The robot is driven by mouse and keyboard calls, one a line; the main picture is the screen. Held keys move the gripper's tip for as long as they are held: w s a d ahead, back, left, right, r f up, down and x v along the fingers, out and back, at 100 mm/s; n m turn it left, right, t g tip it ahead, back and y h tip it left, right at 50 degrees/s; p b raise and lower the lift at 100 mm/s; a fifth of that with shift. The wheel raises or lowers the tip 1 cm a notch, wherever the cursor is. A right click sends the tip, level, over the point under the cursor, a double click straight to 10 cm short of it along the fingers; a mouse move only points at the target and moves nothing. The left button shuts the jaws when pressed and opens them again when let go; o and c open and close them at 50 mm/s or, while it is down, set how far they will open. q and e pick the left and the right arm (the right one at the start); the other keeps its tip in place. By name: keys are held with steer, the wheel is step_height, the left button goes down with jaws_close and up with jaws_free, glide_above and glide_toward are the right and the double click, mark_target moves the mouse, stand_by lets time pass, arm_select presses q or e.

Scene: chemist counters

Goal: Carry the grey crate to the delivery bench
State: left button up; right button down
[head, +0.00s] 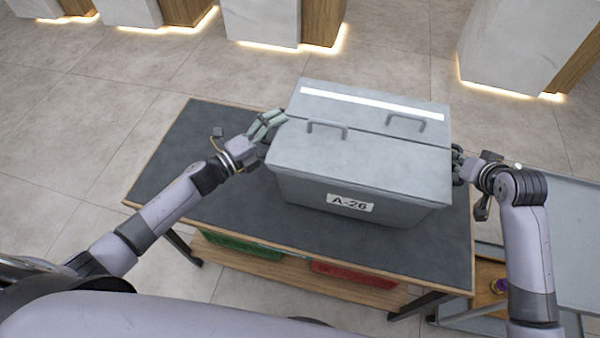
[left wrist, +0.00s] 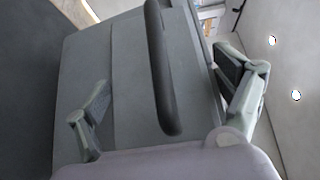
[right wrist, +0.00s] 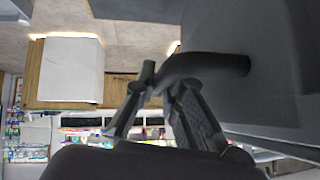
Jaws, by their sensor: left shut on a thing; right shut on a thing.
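The grey crate (head: 360,170) has a closed lid with two small handles, a white strip and an "A-26" label on its front. It is level over the dark-topped bench (head: 170,165); I cannot tell whether it rests on the top or hangs just above it. My left gripper (head: 264,134) is shut on the crate's left end. In the left wrist view its fingers straddle a dark side handle (left wrist: 158,70). My right gripper (head: 463,166) is shut on the right end. In the right wrist view its fingers are at a dark side handle (right wrist: 208,67), their contact partly hidden.
A green bin (head: 235,245) and a red bin (head: 350,275) sit on the bench's lower wooden shelf. A grey cart (head: 565,230) stands close at the right. White-and-wood counters (head: 270,22) line the back, with open tiled floor before them.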

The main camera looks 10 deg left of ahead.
steer(key=shift+w+a+r, duration=0.1)
steer(key=shift+a+r, duration=0.05)
steer(key=shift+r, duration=0.05)
arm_select(q)
steer(key=shift+r, duration=0.25)
